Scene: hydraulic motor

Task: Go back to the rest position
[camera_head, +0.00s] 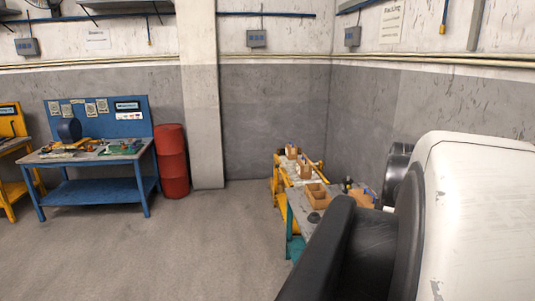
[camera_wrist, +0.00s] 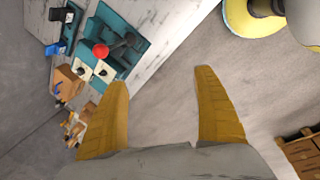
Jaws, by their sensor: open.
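My gripper (camera_wrist: 160,88) shows in the wrist view as two yellow fingers spread wide apart. It is open, with nothing between the fingers but the grey floor below. A teal fixture (camera_wrist: 130,45) with a red knob and dark parts sits on a worktable at the upper left of that view, apart from the fingers. In the head view, a white and black arm section of mine fills the right side and hides part of the worktable (camera_head: 306,212). My gripper is not visible in the head view.
In the head view, a blue workbench (camera_head: 95,155) and a red barrel (camera_head: 171,160) stand at the left by the wall. Cardboard boxes (camera_head: 317,194) sit on the worktable. The floor (camera_head: 180,250) between is clear. A wooden crate (camera_wrist: 300,152) shows at the wrist view's lower right.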

